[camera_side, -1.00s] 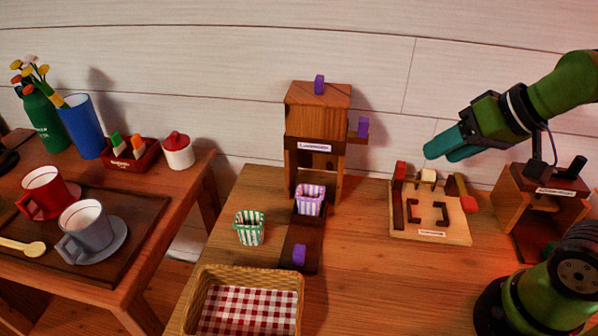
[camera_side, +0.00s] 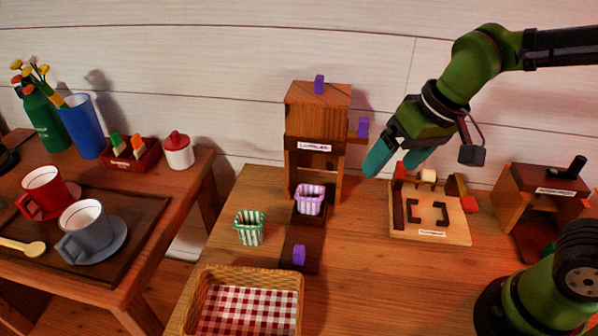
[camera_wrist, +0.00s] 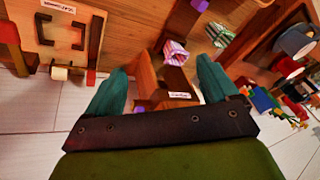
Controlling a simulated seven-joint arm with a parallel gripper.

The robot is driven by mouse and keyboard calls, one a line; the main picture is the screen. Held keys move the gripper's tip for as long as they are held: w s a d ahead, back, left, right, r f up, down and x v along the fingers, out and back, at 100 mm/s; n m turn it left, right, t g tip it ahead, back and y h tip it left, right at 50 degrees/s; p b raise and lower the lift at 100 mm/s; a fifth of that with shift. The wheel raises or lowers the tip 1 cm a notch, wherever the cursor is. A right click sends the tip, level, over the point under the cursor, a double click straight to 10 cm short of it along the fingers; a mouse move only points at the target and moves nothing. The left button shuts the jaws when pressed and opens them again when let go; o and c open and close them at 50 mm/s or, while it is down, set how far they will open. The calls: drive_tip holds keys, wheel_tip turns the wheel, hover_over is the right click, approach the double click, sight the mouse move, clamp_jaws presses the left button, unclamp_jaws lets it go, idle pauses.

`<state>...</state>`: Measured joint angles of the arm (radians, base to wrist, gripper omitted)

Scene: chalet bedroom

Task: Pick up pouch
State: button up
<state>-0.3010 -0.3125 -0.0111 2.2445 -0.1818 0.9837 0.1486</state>
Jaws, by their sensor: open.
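Two small striped pouches are in view. The purple-and-white striped pouch (camera_side: 310,200) stands on the dark base at the foot of the wooden dispenser-like tower (camera_side: 316,128). The green-and-white striped pouch (camera_side: 249,228) stands on the table to its left. My gripper (camera_side: 392,165) has teal fingers and is open and empty, in the air right of the tower and above both pouches. In the wrist view the purple pouch (camera_wrist: 176,51) shows ahead, between and beyond the spread fingers (camera_wrist: 160,88). The green pouch (camera_wrist: 219,34) shows to its right.
A wicker basket with checked lining (camera_side: 203,314) stands at the front. A wooden board with brackets (camera_side: 440,237) lies right of the tower, and an open wooden box (camera_side: 541,207) stands beyond it. A side table (camera_side: 150,228) at left holds cups.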

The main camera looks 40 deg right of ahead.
sight(310, 193)
drive_tip(key=w+a+f+m+h, duration=0.3)
drive_tip(key=w+a+m+h, duration=0.2)
drive_tip(key=w+a+m, duration=0.5)
drive_tip(key=w+d+f+n, duration=0.1)
drive_tip(key=w+f, duration=0.1)
drive_tip(key=f, duration=0.3)
drive_tip(key=w+d+f+n, duration=0.1)
drive_tip(key=w+d+f, duration=0.1)
drive_tip(key=f, duration=0.2)
drive_tip(key=w+d+f, duration=0.2)
drive_tip(key=f, duration=0.3)
drive_tip(key=shift+f+n+g, duration=0.3)
drive_tip(key=shift+f+n, duration=0.05)
drive_tip(key=shift+n, duration=0.05)
drive_tip(key=c, duration=1.1)
drive_tip(key=shift+c, duration=0.2)
drive_tip(key=shift+r, duration=0.15)
